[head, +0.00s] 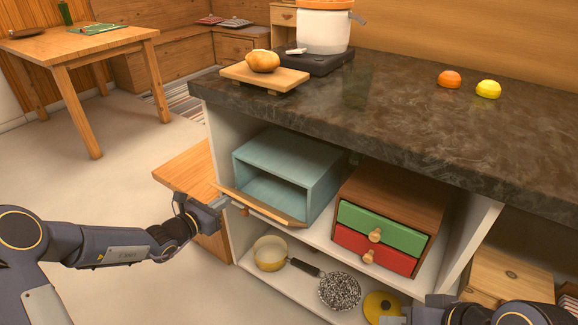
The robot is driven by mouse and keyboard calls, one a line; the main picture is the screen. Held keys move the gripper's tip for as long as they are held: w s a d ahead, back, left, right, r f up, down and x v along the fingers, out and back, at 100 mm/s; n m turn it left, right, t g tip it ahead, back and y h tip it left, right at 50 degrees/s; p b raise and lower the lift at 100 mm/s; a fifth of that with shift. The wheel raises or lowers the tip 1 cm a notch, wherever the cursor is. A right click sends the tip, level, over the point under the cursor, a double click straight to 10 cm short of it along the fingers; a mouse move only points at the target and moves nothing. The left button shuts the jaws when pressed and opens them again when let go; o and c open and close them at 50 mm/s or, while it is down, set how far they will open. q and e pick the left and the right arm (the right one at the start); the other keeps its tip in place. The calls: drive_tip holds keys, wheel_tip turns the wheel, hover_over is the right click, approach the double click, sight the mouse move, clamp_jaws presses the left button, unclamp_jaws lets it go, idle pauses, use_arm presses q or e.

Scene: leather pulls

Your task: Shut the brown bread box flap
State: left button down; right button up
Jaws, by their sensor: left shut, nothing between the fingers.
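The bread box (290,160) is a teal box on the upper shelf under the dark counter, with its front open and its inside empty. Its brown flap (262,208) hangs lowered at the front, sticking out towards me, with a small knob near its left end. My left gripper (222,203) is shut and empty at the left end of the flap, close to the knob. I cannot tell whether it touches the flap. Part of my right arm shows at the bottom right edge, and its fingers cannot be made out.
A chest with a green drawer (382,229) and a red drawer (373,250) stands right of the bread box. The counter edge (400,150) overhangs both.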

sight(241, 194)
use_arm(q)
drive_tip(key=shift+w+d+r, duration=0.3)
drive_tip(key=shift+w+d, duration=0.45)
drive_tip(key=shift+w, duration=0.25)
drive_tip(key=shift+w+d+r, duration=0.3)
drive_tip(key=shift+w+d, duration=0.5)
drive_tip(key=shift+w, duration=0.2)
drive_tip(key=shift+w+d+r, duration=0.3)
drive_tip(key=shift+w+d, duration=0.45)
drive_tip(key=shift+w, duration=0.25)
drive_tip(key=f+v, duration=0.1)
drive_tip(key=v, duration=1.1)
drive_tip(key=shift+f, duration=0.4)
drive_tip(key=shift+s+r, duration=0.1)
drive_tip(key=shift+s, duration=0.1)
